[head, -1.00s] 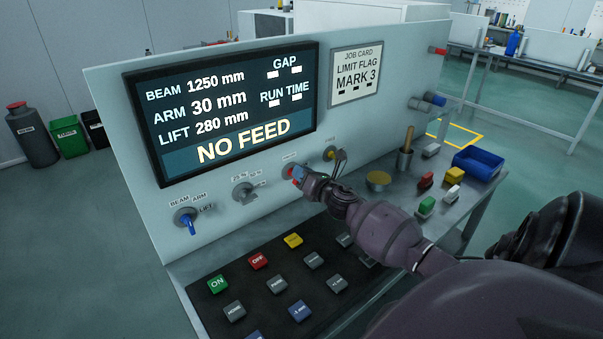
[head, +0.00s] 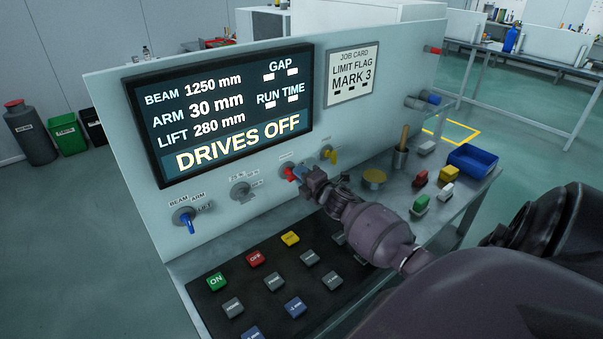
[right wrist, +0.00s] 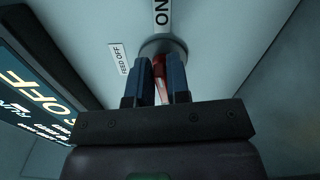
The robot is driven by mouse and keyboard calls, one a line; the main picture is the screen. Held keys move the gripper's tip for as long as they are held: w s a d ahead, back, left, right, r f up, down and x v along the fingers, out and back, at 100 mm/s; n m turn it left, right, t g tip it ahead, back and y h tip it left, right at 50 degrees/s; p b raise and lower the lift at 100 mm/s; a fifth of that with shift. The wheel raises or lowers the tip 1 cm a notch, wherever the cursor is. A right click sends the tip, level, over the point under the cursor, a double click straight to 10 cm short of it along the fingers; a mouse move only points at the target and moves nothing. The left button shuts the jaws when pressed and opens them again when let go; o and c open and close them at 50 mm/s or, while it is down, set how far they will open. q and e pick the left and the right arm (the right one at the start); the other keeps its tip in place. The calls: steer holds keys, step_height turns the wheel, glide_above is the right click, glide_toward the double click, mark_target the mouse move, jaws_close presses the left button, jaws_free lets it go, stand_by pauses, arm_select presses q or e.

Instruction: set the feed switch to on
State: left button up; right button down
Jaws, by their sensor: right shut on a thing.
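The feed switch is a red-handled rotary switch on the sloping panel; its red handle (head: 289,174) shows just left of my right gripper in the head view. In the right wrist view its red handle (right wrist: 160,78) sits between the two blue fingers of my right gripper (right wrist: 161,88), which are shut on it. A "FEED OFF" label (right wrist: 122,59) lies to the left of the switch and an "ON" label (right wrist: 162,12) above it. The fingers partly hide the handle. The display (head: 225,115) reads "DRIVES OFF". My left gripper is out of view.
A yellow switch (head: 331,156) is close to the right, and a grey switch (head: 241,190) and blue-handled switch (head: 189,223) are to the left. Below is a dark keypad (head: 215,310) with coloured buttons. A cup (head: 400,158) and loose blocks stand on the shelf to the right.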

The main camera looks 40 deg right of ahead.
steer(key=shift+f+m, duration=0.15)
steer(key=shift+m, duration=0.75)
steer(key=c, duration=1.2)
jaws_free()
steer(key=shift+o, duration=0.2)
steer(key=s, duration=0.6)
steer(key=s+a, duration=0.1)
steer(key=s, duration=0.2)
steer(key=shift+s+p, duration=0.35)
steer(key=shift+s, duration=0.55)
